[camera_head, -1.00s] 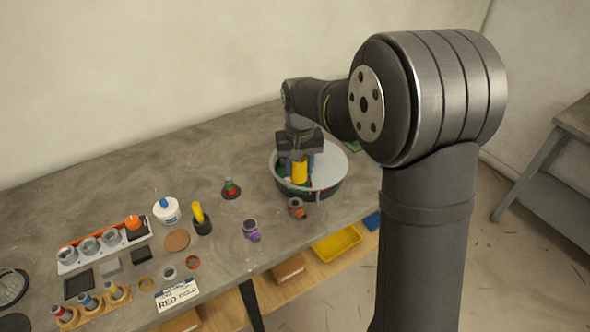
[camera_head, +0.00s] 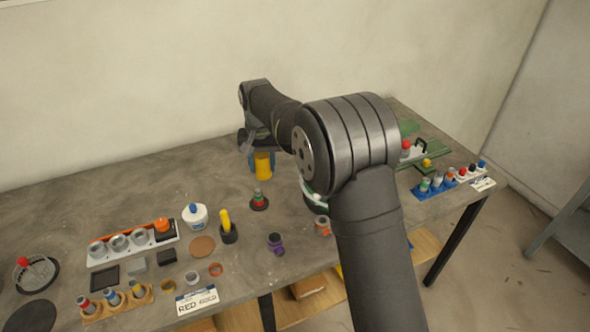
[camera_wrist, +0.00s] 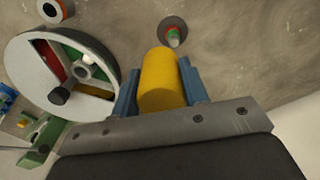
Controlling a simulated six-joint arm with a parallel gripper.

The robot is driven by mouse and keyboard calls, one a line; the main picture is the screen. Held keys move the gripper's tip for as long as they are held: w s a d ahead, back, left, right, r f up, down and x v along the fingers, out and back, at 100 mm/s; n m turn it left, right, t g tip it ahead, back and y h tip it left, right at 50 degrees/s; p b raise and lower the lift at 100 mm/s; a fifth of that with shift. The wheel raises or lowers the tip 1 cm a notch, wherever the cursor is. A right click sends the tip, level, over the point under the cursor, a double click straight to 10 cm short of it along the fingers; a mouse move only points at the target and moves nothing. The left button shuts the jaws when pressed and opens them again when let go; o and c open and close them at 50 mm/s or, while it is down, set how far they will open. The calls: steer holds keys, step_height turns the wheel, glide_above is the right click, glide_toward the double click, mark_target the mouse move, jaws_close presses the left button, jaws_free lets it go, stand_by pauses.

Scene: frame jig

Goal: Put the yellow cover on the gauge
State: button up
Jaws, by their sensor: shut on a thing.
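My gripper (camera_head: 262,165) is shut on the yellow cover (camera_head: 263,166), a plain yellow cylinder. In the wrist view the cover (camera_wrist: 161,82) sits between the two blue fingers of my gripper (camera_wrist: 160,85). I hold it above the back part of the table, apart from the things below. A small upright post with red and green bands on a dark round base, likely the gauge (camera_head: 259,199), stands uncovered below it in the head view. In the wrist view this post (camera_wrist: 173,37) lies just beyond the cover's far end.
The round divided tray (camera_wrist: 20,55) lies left in the wrist view; my arm mostly hides it in the head view. A purple cup (camera_head: 275,243) and an orange-grey piece (camera_head: 322,226) stand in front. A black holder with a yellow-handled tool (camera_head: 227,229) stands left.

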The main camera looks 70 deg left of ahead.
steer(key=shift+s+a, duration=0.45)
steer(key=shift+s, duration=0.25)
glide_above(257, 191)
steer(key=shift+f, duration=2.55)
steer(key=shift+f, duration=0.15)
steer(key=shift+f, duration=3.35)
steer(key=o, duration=1.2)
